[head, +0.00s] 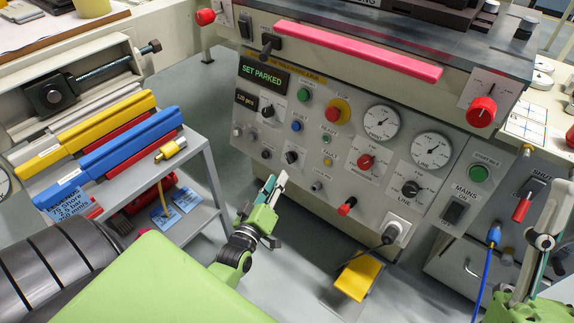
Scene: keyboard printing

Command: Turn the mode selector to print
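The control panel (330,180) fills the middle of the head view, with several knobs, buttons and two dials. A black knob on a pale plate (267,111) sits under the green "SET PARKED" display (263,75). Another black knob (291,157) sits lower. The small labels are too blurred to tell which knob is the mode selector. My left gripper (273,187) is in front of the panel's lower left, below these knobs; it seems to hold nothing, and its finger gap is unclear. My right gripper (553,205) is at the right edge, partly cut off.
A grey shelf cart (208,180) with blue (120,150) and yellow (85,135) bars stands left. A pink bar (355,50) runs along the panel's top. A yellow pedal (358,278) lies below. A blue cable (484,265) hangs near my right arm.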

